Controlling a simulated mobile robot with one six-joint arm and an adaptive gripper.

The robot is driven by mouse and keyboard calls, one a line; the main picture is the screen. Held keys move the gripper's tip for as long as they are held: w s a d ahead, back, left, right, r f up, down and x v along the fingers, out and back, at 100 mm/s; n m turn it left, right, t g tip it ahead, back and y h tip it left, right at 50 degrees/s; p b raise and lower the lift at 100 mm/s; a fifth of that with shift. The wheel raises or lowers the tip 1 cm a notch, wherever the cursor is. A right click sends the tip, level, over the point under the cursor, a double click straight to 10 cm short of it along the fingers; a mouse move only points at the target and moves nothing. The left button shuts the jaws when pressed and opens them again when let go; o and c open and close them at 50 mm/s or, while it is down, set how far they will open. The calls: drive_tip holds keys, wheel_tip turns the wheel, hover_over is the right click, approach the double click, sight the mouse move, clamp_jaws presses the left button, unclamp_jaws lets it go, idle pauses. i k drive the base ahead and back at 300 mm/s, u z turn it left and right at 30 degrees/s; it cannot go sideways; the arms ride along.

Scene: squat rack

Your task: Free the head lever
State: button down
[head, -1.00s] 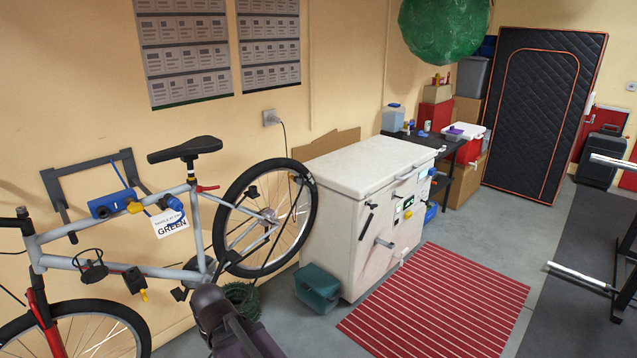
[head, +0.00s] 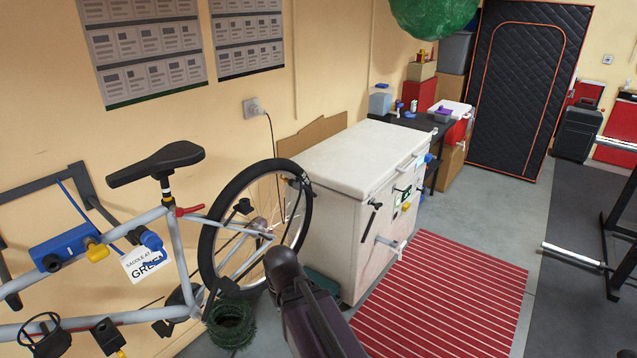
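A grey bicycle (head: 180,255) hangs beside the left wall in the head view. A blue clamp (head: 65,247) sits at its top tube, with a yellow knob (head: 96,252) and a blue knob (head: 149,240). A white tag (head: 145,264) reading "SADDLE AT ... GREEN" hangs below them. A small red lever (head: 190,210) is at the seat clamp. I cannot tell which part is the head lever. My dark arm rises from the bottom middle, in front of the rear wheel's right side. My gripper's fingers do not show.
A white chest (head: 350,165) with handles stands right of the rear wheel (head: 255,225). A green coil (head: 231,325) lies on the floor below the wheel. A red striped mat (head: 440,300) covers the floor at right. A dark rack (head: 620,235) stands at the far right edge.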

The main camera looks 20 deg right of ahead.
sight(308, 190)
drive_tip(key=z, duration=0.3)
drive_tip(key=i, duration=0.9)
drive_tip(key=z, duration=0.25)
